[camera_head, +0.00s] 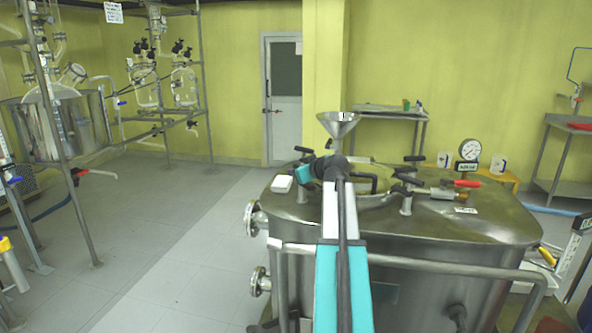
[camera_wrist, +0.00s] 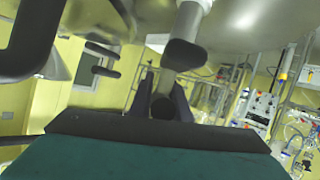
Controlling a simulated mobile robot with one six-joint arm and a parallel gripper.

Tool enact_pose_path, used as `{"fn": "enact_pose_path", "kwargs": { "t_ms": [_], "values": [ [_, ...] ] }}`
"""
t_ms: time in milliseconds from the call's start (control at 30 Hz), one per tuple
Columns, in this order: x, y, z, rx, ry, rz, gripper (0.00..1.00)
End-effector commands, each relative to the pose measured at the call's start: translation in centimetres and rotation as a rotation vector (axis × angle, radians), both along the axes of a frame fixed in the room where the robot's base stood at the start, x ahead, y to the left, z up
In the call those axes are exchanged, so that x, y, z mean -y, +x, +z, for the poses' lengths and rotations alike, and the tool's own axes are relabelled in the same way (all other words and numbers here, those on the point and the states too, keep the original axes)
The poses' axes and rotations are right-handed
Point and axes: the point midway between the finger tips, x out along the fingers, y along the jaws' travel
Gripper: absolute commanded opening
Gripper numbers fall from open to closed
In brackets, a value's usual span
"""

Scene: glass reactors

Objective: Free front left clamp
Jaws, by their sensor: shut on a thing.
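The steel reactor vessel (camera_head: 420,225) stands at the centre right in the head view, with several black-handled clamps around its lid. My gripper (camera_wrist: 163,100) is at the left front part of the lid, mostly hidden behind my own arm in the head view. In the wrist view its two dark fingers are shut on the front left clamp's black handle (camera_wrist: 184,55), whose round dark end lies between them. From these views I cannot tell whether the clamp is tight or loose. Another clamp (camera_head: 408,181) stands to the right.
A funnel (camera_head: 338,124), a pressure gauge (camera_head: 469,150) and a red-handled valve (camera_head: 466,184) stand on or by the lid. A pipe rail (camera_head: 420,265) runs along the vessel's front.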

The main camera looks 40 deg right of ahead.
Motion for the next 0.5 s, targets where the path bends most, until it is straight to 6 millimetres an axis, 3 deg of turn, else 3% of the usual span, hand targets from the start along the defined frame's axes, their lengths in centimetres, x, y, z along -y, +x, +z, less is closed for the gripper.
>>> {"fn": "enact_pose_path", "kwargs": {
  "t_ms": [500],
  "values": [
    [0.4,-0.17,0.02,0.001,0.0,-0.152,0.0]
  ]
}}
